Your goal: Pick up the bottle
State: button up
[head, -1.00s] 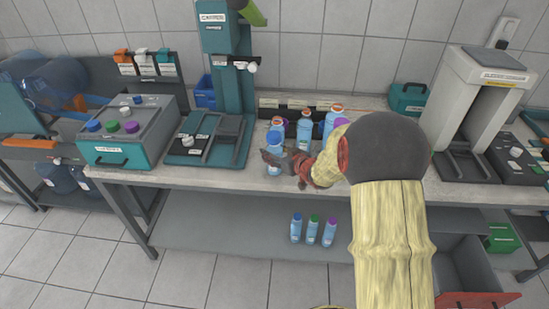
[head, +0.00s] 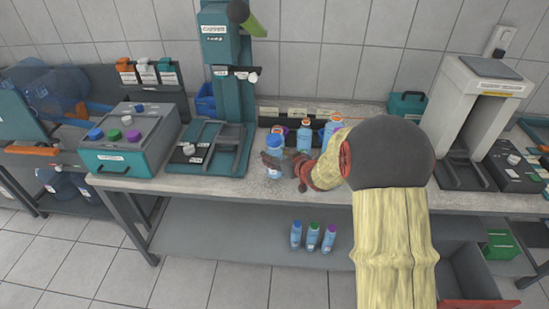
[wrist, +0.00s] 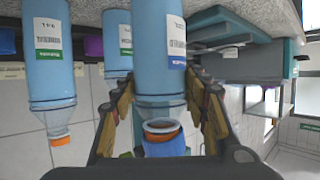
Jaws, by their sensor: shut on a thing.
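My gripper (head: 283,163) is shut around a light blue bottle (head: 273,172) with a blue cap and an orange neck ring. The bottle is upright at the front of the bench.
A teal console with coloured knobs (head: 115,157) and a teal press stand (head: 233,115) are to the left. A grey frame machine (head: 457,110) stands to the right. Three small bottles (head: 313,237) stand on the lower shelf (head: 210,235). The bench's front edge is close to the held bottle.

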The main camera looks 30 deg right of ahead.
jog(key=s+r+p, duration=0.1)
jog(key=r, duration=0.1)
jog(key=s+r+p, duration=0.1)
jog(key=s+r, duration=0.1)
jog(key=s+r+p, duration=0.1)
jog(key=r, duration=0.1)
jog(key=shift+s+r, duration=0.2)
jog(key=shift+s, duration=0.1)
jog(key=p, duration=0.3)
send_near(277, 147)
jog(key=shift+s+a+r, duration=0.15)
jog(key=shift+s, duration=0.95)
